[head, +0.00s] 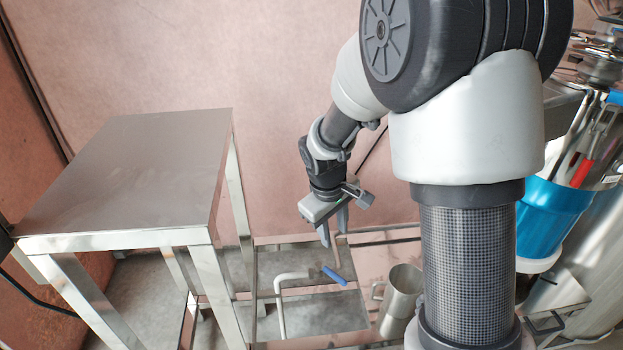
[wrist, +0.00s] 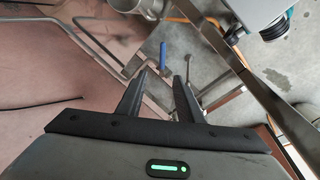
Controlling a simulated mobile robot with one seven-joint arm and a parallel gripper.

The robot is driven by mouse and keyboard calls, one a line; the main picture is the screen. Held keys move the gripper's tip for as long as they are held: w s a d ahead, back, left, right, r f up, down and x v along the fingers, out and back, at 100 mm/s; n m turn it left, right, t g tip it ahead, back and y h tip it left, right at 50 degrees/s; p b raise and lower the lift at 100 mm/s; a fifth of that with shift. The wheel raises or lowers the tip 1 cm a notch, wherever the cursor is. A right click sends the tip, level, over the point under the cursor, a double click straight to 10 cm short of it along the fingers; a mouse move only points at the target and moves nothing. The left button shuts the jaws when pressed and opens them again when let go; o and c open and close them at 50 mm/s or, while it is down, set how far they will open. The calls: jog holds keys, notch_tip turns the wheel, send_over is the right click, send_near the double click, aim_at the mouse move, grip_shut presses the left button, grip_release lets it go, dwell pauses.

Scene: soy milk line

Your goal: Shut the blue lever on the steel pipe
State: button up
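The blue lever (head: 334,276) sits on the bent steel pipe (head: 281,300), low down in the middle of the head view. In the wrist view the blue lever (wrist: 163,55) shows ahead of the fingertips, a little left of the middle. My gripper (head: 334,233) points down above the lever and apart from it. In the wrist view my gripper (wrist: 163,78) has its two fingers spread with nothing between them. The joint between lever and pipe is too small to read clearly.
A steel table (head: 130,170) stands at the left. A steel jug (head: 400,295) with a handle stands right of the lever. A blue bucket (head: 552,210) holding several utensils is at the right. Thin steel frame bars (head: 255,290) run around the pipe near the floor.

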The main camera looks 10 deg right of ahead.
jog(key=n, duration=0.1)
send_near(336, 276)
jog(key=b+x, duration=0.4)
jog(key=x, duration=0.4)
jog(key=shift+w, duration=0.1)
grip_shut()
